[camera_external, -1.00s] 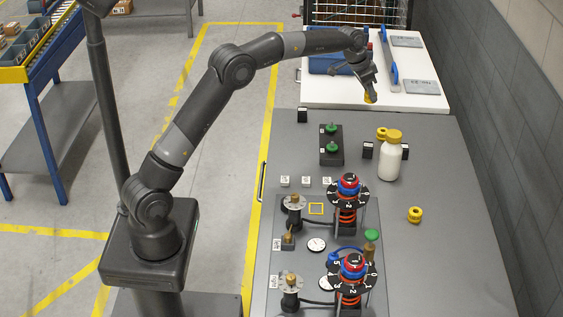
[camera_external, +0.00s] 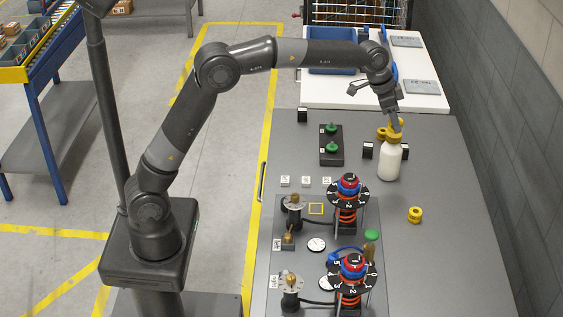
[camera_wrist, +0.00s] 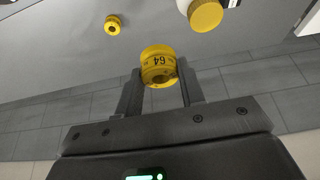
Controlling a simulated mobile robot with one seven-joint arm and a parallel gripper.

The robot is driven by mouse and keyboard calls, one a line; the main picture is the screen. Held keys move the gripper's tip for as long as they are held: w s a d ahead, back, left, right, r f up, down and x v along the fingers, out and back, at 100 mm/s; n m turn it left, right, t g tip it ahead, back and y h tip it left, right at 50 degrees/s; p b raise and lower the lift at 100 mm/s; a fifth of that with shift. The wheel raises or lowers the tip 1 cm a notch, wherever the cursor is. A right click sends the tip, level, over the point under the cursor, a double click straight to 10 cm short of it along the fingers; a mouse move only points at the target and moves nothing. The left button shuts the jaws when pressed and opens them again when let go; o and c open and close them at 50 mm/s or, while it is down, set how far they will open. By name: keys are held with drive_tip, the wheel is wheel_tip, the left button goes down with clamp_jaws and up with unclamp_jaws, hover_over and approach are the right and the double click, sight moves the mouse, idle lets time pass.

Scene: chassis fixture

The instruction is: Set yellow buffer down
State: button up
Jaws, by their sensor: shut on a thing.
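My gripper (camera_external: 396,118) is shut on a yellow buffer, a short ribbed ring. The wrist view shows the held buffer (camera_wrist: 158,62) between my two fingers, with "64" on its side. In the external view my gripper is at the yellow cap of the white bottle (camera_external: 391,162), and the held buffer overlaps that cap. I cannot tell the gap between them. A second yellow buffer (camera_external: 381,134) is partly hidden behind the bottle. A third yellow buffer (camera_external: 415,214) sits on the grey table right of the bottle.
Black blocks (camera_external: 367,150) stand beside the bottle. A dark box with green knobs (camera_external: 331,146) is to the left. A fixture plate with dials and orange springs (camera_external: 347,218) fills the front left. The right side of the grey table (camera_external: 455,220) is mostly clear. A white table (camera_external: 435,98) adjoins behind.

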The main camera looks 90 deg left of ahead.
drive_tip(key=s+d+m, duration=0.2)
drive_tip(key=d, duration=1.2)
wheel_tip(320, 180, down, 12)
drive_tip(key=a, duration=0.1)
drive_tip(key=shift+h, duration=0.3)
drive_tip(key=w+a+f, duration=0.1)
drive_tip(key=a+f, duration=0.1)
drive_tip(key=a, duration=0.1)
drive_tip(key=w+a+f, duration=0.1)
drive_tip(key=a+f, duration=0.1)
drive_tip(key=a, duration=0.2)
drive_tip(key=w+a+f, duration=0.1)
drive_tip(key=a+f, duration=0.1)
drive_tip(key=a, duration=0.1)
drive_tip(key=shift+w+a+f, duration=0.25)
drive_tip(key=shift+a, duration=0.15)
drive_tip(key=shift+f, duration=2)
drive_tip(key=shift+f, duration=0.1)
drive_tip(key=o, duration=1)
